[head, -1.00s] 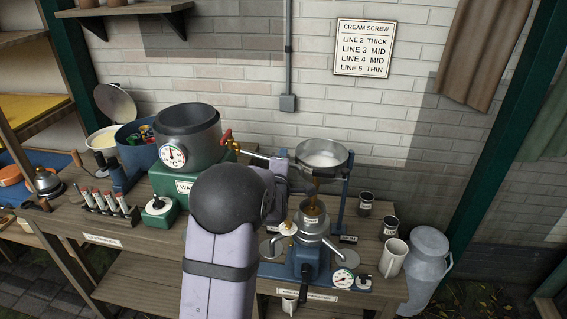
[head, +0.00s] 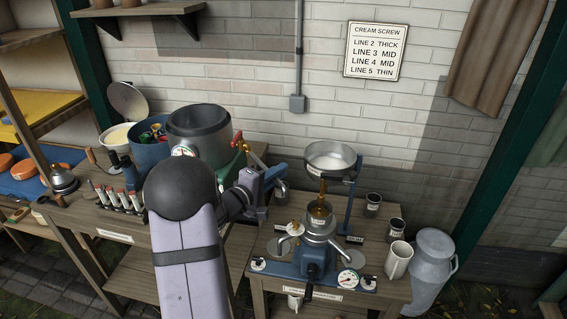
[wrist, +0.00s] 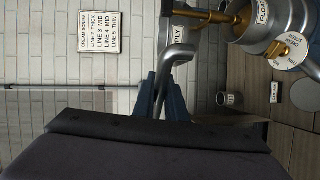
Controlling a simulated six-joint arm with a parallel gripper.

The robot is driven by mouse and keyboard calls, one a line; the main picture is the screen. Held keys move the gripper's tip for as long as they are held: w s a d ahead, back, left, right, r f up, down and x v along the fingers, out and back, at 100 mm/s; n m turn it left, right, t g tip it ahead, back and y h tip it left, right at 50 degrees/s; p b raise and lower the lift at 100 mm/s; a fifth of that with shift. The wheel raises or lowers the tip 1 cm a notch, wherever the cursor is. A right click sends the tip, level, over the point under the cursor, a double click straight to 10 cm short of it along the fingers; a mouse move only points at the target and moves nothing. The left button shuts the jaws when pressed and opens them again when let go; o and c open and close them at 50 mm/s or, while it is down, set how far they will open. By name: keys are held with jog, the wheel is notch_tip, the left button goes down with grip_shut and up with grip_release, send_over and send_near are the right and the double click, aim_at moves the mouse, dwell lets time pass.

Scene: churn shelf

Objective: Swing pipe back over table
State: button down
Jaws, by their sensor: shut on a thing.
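My gripper (head: 280,172) is between the green warmer and the separator, and its blue fingers also show in the wrist view (wrist: 163,95). They are shut on a bent grey metal pipe (wrist: 178,53). The pipe runs up out of the fingers and hooks to the right at its top. In the head view my arm and fingers hide most of it, and I cannot tell how it is mounted. The wooden table (head: 262,262) with the separator (head: 317,250) lies to the right of the gripper. The supply bowl (head: 330,160) stands above the separator, on a blue post.
A brass tap (head: 240,143) with a red handle sticks out just behind the gripper. A white mug (head: 398,260) and dark jars (head: 373,204) stand on the table's right. A rack of vials (head: 118,200) is at left. A grey churn (head: 432,258) stands beyond the table.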

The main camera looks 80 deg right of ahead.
jog(key=w+a+m+g+y+p, duration=0.2)
jog(key=w+a+m+g+y, duration=0.3)
jog(key=w+m+g+y, duration=0.3)
jog(key=shift+w+a+f+m+g+y+p, duration=0.3)
jog(key=shift+w+a+f+m+g+y, duration=0.1)
jog(key=shift+w+m+y, duration=0.25)
dwell(0.5)
jog(key=shift+w+a+m+y+b, duration=0.1)
jog(key=shift+w+m+y+b, duration=0.35)
jog(key=shift+y, duration=0.3)
dwell(0.5)
jog(key=c, duration=1.8)
grip_release()
jog(key=shift+r, duration=0.15)
jog(key=shift+r, duration=0.15)
